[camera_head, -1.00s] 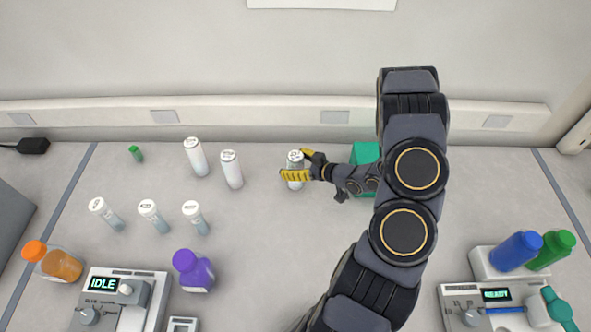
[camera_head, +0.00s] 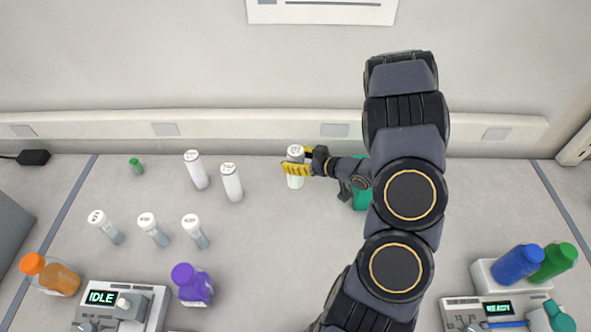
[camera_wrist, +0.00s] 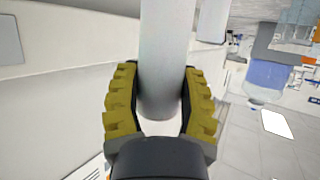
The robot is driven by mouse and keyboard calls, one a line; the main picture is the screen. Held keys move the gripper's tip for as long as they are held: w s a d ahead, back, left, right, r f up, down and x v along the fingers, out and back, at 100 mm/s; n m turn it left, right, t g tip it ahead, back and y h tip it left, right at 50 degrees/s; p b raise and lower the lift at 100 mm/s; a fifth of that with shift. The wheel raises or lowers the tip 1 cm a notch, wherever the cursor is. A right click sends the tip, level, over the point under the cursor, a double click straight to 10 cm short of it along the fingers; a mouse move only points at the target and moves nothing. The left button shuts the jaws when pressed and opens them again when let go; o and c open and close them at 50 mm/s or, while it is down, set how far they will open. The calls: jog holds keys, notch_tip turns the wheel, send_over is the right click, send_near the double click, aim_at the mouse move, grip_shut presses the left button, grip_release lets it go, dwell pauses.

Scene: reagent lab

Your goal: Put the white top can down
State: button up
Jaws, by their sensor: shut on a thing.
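The white top can (camera_head: 295,180) is a slim pale cylinder with a white cap, upright in the head view, near the back of the bench right of the two tall white cans. My gripper (camera_head: 296,162) reaches it from the right, its yellow ridged fingers closed around the upper part. In the wrist view the can (camera_wrist: 166,50) runs between both finger pads of my gripper (camera_wrist: 160,100). Whether its base touches the bench cannot be told.
Two tall white cans (camera_head: 197,172) (camera_head: 232,184) stand left of the held one. Several smaller white-capped vials (camera_head: 155,233) stand front left. A purple bottle (camera_head: 195,285) is nearer. A green block (camera_head: 361,198) is partly behind my arm.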

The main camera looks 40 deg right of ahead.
aim_at(296, 150)
jog(key=shift+r, duration=1.85)
jog(key=s+d+r+m+h, duration=0.3)
jog(key=s+d+h, duration=0.1)
jog(key=s+d, duration=0.5)
jog(key=s+d+r+m+h, duration=0.35)
jog(key=s+d, duration=0.35)
jog(key=d, duration=0.3)
jog(key=shift+g, duration=0.4)
jog(key=shift+s+d+f, duration=0.15)
jog(key=shift+f, duration=1.05)
jog(key=shift+s+d+f, duration=0.1)
jog(key=shift+s+f, duration=0.05)
jog(key=shift+f, duration=1.1)
jog(key=shift+s+d+f, duration=0.15)
jog(key=shift+f, duration=1.05)
jog(key=shift+f, duration=0.15)
jog(key=o, duration=1)
jog(key=shift+o, duration=0.2)
